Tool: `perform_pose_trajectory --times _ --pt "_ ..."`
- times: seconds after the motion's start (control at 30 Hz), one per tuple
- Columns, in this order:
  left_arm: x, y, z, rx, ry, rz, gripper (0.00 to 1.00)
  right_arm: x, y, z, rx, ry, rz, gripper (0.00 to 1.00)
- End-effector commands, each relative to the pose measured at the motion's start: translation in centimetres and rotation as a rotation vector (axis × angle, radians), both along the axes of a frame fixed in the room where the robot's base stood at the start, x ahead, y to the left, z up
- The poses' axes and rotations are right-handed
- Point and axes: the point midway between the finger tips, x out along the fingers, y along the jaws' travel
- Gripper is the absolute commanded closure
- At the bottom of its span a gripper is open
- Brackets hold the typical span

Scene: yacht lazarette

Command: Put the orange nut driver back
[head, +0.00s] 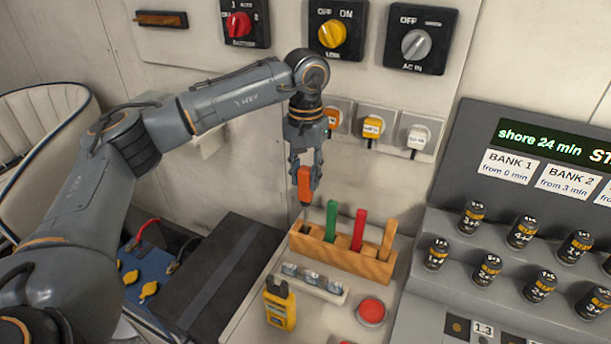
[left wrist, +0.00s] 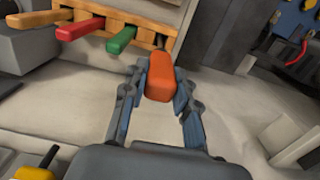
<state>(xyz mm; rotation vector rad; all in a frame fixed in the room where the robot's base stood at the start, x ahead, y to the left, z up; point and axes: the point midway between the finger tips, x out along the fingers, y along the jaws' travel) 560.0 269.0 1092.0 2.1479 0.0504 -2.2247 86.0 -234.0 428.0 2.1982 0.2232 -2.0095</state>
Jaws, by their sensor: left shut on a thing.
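The orange nut driver (head: 304,184) hangs upright, handle up, in my left gripper (head: 305,172), whose fingers are shut on its handle. The orange handle fills the space between the fingers in the left wrist view (left wrist: 160,78). The wooden rack (head: 372,267) stands below, holding a green, a red and a tan-orange handled tool. The driver is above the rack's left end, beside the green handle (head: 331,221). A dark shaft shows below the handle; I cannot tell whether its tip touches the rack. My right gripper is not in view.
A yellow meter (head: 280,304) and a red button (head: 371,311) are in front of the rack. A dark box (head: 215,272) lies left of it. A grey console with several black cylinders (head: 487,269) stands at the right. Rotary switches (head: 332,34) are on the wall behind.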

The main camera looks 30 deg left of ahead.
Motion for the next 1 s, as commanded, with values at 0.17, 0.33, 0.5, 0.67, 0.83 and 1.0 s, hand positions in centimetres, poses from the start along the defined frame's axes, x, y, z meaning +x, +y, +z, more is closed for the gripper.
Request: perform_pose_trajectory --times 0.17,0.33,0.5,0.67,0.83,1.0 --pt "0.0 0.0 -1.1 0.000 -0.001 0.000 1.00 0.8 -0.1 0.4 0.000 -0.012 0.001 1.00" --pt "0.0 0.0 -1.2 0.001 0.000 0.000 0.57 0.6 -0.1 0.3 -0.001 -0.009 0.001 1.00" --pt "0.0 0.0 -1.1 0.001 0.000 0.000 0.49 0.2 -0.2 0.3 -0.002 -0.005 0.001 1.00" --pt "0.0 0.0 -1.0 0.000 0.000 0.000 0.49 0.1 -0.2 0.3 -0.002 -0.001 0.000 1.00" --pt "0.1 0.0 0.2 -0.001 -0.003 0.000 0.49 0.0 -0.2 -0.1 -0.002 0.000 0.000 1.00" --pt "0.3 0.0 3.6 -0.002 -0.006 -0.001 0.49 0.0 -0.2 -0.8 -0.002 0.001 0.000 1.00"
